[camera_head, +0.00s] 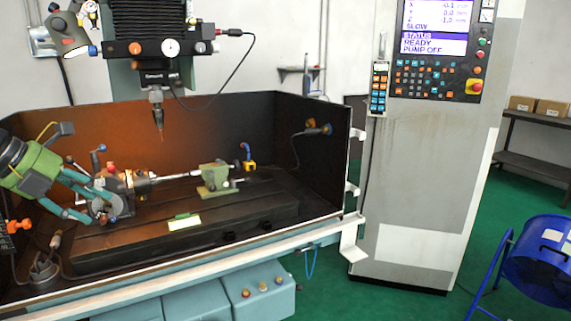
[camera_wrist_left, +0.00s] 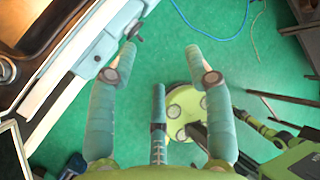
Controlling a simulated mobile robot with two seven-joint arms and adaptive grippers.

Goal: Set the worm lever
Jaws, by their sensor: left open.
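The indexing chuck (camera_head: 140,183) is a dark metal unit on the machine's black bed, with a shaft running right toward a green tailstock (camera_head: 215,179). A short lever with a blue ball (camera_head: 101,148) and a red knob (camera_head: 110,166) show on its left end. I cannot tell which part is the worm lever. My left gripper (camera_head: 104,212) comes in from the left and overlaps the chuck's lower left in the head view. In the left wrist view its fingers (camera_wrist_left: 160,52) are wide apart and empty, with green floor between them. My right gripper is not in view.
The machine's spindle (camera_head: 157,100) hangs above the bed. Tray walls (camera_head: 330,150) stand behind and right, with a pale front rim (camera_head: 200,268); that rim shows left in the wrist view (camera_wrist_left: 95,58). A control cabinet (camera_head: 420,150) and blue fan (camera_head: 540,260) stand right.

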